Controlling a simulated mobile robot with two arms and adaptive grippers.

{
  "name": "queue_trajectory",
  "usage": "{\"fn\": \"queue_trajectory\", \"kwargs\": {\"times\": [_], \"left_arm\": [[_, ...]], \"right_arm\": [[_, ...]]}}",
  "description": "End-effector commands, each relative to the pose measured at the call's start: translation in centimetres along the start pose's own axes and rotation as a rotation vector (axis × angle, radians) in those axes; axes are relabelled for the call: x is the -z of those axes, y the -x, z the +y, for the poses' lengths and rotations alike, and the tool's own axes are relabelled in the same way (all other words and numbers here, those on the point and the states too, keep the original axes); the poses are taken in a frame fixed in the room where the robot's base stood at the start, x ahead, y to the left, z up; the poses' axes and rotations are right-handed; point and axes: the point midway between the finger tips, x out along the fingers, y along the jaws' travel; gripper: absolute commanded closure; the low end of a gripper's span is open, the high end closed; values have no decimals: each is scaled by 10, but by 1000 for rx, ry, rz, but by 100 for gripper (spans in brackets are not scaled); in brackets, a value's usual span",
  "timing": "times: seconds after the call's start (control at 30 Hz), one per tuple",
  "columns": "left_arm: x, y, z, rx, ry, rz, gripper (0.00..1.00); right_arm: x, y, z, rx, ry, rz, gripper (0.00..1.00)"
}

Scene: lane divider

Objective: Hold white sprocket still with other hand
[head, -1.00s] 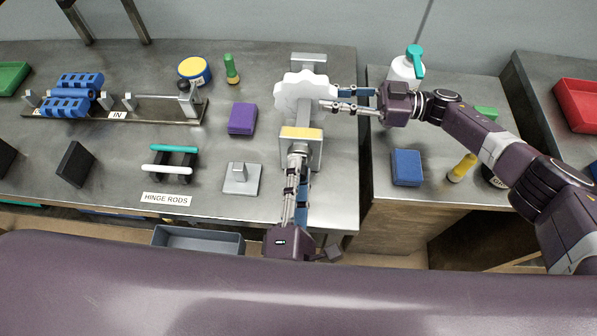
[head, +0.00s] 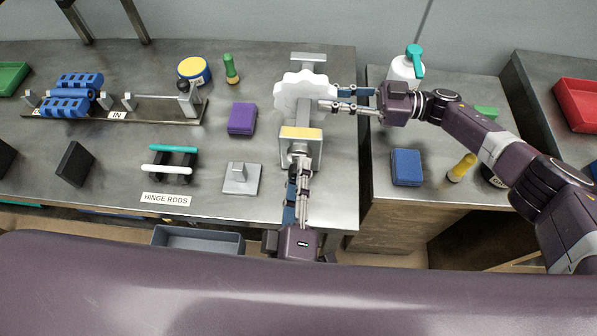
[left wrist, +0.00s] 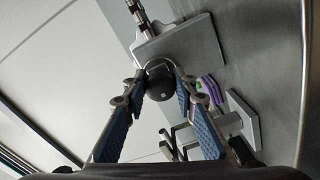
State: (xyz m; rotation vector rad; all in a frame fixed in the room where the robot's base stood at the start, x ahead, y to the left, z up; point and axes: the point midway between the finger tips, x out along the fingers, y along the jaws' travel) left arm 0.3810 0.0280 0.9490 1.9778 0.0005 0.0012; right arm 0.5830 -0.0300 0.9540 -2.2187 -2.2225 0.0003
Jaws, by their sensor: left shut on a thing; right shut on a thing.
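The white sprocket (head: 292,92) is a toothed disc at the back of the grey vise (head: 315,150), partly hidden by the vise bar. My right gripper (head: 328,98) is shut on the sprocket's right edge. My left gripper (head: 300,162) is shut on a dark round knob at the front of the vise. In the left wrist view the knob (left wrist: 159,84) sits between the fingertips of my left gripper (left wrist: 160,72), just before the vise's grey plate (left wrist: 177,42).
A purple block (head: 242,119) and a grey plate with a post (head: 241,178) lie left of the vise. Hinge rods (head: 168,168) are farther left. A spray bottle (head: 407,68) and blue block (head: 406,167) stand on the right table, across a gap.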

Motion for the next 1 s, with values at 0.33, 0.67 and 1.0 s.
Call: {"fn": "queue_trajectory", "kwargs": {"times": [0.33, 0.67, 1.0], "left_arm": [[-2, 2, -2, 3, -52, -6, 98], [-2, 2, -2, 4, -51, -6, 72], [-1, 1, -1, 2, -50, -3, 56]], "right_arm": [[-1, 3, 4, -13, 0, -5, 100], [-1, 3, 4, -14, 0, -5, 100], [0, 2, 3, -11, 1, -3, 100]]}}
